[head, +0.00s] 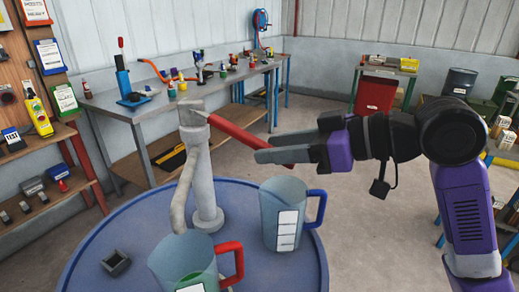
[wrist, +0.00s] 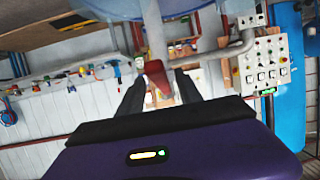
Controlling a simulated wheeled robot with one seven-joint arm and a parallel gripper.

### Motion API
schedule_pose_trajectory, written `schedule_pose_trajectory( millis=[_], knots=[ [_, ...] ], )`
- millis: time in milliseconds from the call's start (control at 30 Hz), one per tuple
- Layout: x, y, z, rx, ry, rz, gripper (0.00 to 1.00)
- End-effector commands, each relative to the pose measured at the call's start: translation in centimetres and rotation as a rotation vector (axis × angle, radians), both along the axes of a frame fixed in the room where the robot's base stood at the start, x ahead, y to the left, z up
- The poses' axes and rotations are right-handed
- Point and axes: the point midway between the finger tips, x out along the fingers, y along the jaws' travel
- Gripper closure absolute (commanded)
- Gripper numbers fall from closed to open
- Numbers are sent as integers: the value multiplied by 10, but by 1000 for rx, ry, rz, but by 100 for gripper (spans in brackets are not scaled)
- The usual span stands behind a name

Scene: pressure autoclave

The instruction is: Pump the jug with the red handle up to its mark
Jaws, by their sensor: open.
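The jug with the red handle (head: 185,256) stands at the front of the blue round top (head: 82,232), partly cut off by the picture's lower edge. The pump's red lever (head: 232,131) slopes down to the right. My gripper (head: 267,147) is open with its fingers around the lever's outer part. In the wrist view the red lever (wrist: 154,76) shows between the fingers; contact is unclear.
A jug with a blue handle (head: 282,208) and a striped label stands right of the post, below my gripper. A small dark square holder (head: 116,262) sits at left. A workbench (head: 190,97) with tools is behind; shelves (head: 35,180) stand at left.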

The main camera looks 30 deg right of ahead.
Motion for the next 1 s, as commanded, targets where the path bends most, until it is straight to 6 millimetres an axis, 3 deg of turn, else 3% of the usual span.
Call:
schedule_pose_trajectory(
  millis=[300,1000],
  knots=[
    [-21,-17,10,0,0,0,58],
    [-22,-17,10,0,0,0,58]
  ],
)
